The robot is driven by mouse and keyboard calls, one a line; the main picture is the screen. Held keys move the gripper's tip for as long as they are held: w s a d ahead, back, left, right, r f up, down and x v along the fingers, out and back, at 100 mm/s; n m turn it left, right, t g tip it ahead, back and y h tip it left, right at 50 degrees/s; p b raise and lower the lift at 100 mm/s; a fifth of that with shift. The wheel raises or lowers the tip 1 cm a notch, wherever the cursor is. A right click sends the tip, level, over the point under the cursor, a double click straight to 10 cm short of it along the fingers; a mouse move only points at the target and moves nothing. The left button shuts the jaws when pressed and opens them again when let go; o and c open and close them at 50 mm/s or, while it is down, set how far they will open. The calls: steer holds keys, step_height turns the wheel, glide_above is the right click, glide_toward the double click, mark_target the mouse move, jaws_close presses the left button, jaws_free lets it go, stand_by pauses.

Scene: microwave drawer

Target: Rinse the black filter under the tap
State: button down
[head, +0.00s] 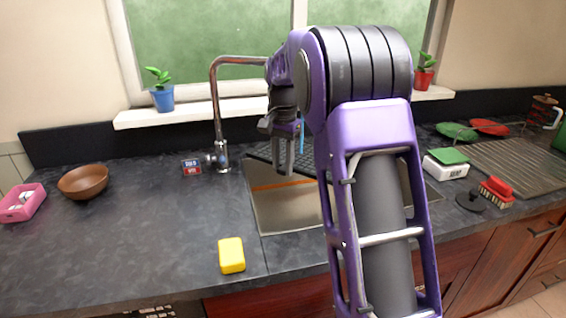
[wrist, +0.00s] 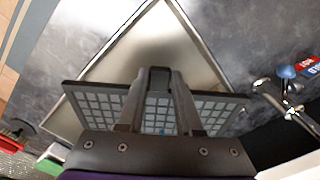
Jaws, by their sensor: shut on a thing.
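My gripper (head: 284,162) is above the sink (head: 270,212), partly hidden by my arm in the head view. In the wrist view my gripper (wrist: 158,90) is shut on the black filter (wrist: 95,98), a flat dark frame with a pale grid. The filter is held over the sink (wrist: 165,38); in the head view only part of it (head: 262,151) shows behind the gripper. The chrome tap (head: 216,100) stands behind the sink, its spout reaching right toward my gripper; the spout end is hidden. The tap (wrist: 288,105) is right of the filter in the wrist view. Whether water runs is unclear.
A yellow sponge (head: 231,255) lies front left of the sink. A brown bowl (head: 84,181) stands left. A white box (head: 446,165), red brush (head: 496,191) and drying mat (head: 515,165) are right. The left counter is mostly free.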

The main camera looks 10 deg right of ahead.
steer(key=shift+s, duration=0.1)
steer(key=s+b, duration=0.3)
steer(key=s, duration=0.4)
steer(key=shift+s+d+b, duration=0.2)
steer(key=shift+s+b, duration=0.2)
stand_by(1.4)
steer(key=s+r+p, duration=0.1)
steer(key=s+r, duration=0.3)
steer(key=s, duration=0.1)
steer(key=shift+p, duration=0.4)
steer(key=shift+d, duration=0.1)
stand_by(0.5)
